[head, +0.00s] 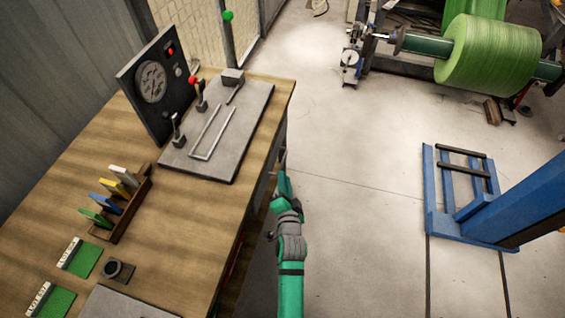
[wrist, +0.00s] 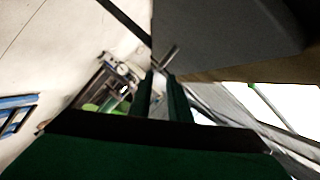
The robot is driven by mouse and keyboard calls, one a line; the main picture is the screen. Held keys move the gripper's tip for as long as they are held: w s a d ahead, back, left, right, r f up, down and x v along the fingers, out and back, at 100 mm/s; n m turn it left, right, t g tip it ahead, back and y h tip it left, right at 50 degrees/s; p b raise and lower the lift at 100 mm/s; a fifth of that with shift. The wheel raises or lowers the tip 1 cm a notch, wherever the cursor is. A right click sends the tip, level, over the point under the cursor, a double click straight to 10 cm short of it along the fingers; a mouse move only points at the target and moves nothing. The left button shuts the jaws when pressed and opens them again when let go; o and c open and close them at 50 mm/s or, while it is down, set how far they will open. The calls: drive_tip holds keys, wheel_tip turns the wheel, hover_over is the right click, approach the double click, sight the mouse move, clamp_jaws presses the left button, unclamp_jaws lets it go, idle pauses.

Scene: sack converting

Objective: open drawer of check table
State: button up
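The check table (head: 60,190) is the wooden-topped bench on the left in the head view. My gripper (head: 282,172) is beside its right-hand side, below the top's edge. In the wrist view a dark grey panel (wrist: 225,38), which looks like the drawer front, fills the upper right. A short metal bar (wrist: 170,57), which looks like its handle, shows at the tips of my gripper (wrist: 163,82). The two green fingers have a narrow gap between them. I cannot tell whether they clasp the bar. No drawer opening is visible.
On the table are a grey plate (head: 230,120) with levers, a black gauge panel (head: 152,85) and a rack of coloured tags (head: 120,205). A blue frame (head: 455,205) stands on the right. The floor (head: 355,190) between is clear. A green roll (head: 485,52) is at the back.

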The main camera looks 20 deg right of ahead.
sight(283, 162)
drive_tip(key=x, duration=0.9)
drive_tip(key=shift+w, duration=0.25)
clamp_jaws()
